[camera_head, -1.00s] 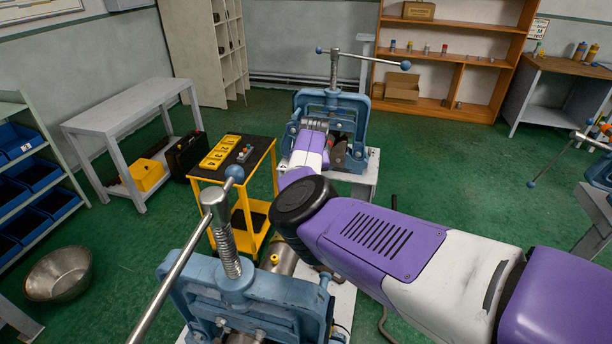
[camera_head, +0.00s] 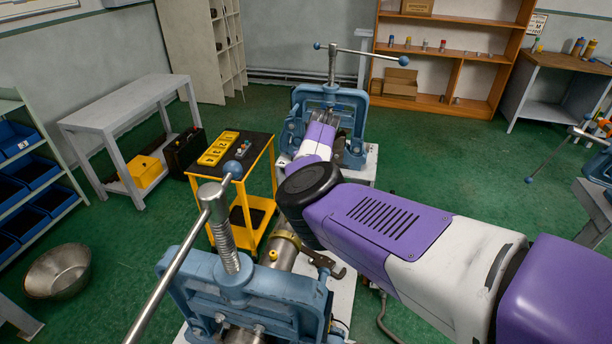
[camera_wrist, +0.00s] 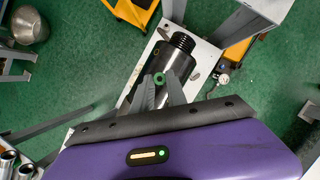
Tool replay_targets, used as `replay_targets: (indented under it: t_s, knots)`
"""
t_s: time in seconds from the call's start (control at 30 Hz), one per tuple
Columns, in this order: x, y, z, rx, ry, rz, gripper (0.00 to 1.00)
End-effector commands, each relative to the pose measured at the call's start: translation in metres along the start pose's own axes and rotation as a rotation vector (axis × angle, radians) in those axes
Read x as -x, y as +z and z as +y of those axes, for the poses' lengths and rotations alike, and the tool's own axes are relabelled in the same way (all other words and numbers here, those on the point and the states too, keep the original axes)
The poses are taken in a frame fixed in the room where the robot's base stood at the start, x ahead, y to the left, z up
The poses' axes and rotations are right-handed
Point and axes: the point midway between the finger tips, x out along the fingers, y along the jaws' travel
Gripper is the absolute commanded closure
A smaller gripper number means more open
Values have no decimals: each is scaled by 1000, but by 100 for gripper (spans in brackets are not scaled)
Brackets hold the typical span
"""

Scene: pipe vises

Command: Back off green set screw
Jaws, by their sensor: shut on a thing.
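The green set screw (camera_wrist: 159,78) shows in the wrist view as a small green ring with a dark centre, on a dark grey metal cylinder (camera_wrist: 163,65) with a threaded end. My gripper (camera_wrist: 160,84) is shut on it, one grey fingertip on each side. In the head view my gripper (camera_head: 324,117) is at the far blue pipe vise (camera_head: 346,103); its fingertips and the green screw are hard to make out there.
A near blue vise (camera_head: 240,295) with a tall screw and bar stands in front, holding a pipe (camera_head: 284,250). A yellow cart (camera_head: 262,161) stands left of the far vise. My arm crosses above the white bench (camera_head: 340,300).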

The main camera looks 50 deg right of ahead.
Motion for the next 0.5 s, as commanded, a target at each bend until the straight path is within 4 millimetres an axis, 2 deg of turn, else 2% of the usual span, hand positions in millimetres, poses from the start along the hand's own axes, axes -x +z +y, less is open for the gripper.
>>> replay_targets:
  t_s: [0.07,0.1,0.2,0.5]
  knots:
    - [-1,-1,0,0,1,2,100]
    - [-1,-1,0,0,1,2,76]
    - [-1,-1,0,0,1,2,60]
    - [0,0,0,-1,0,1,60]
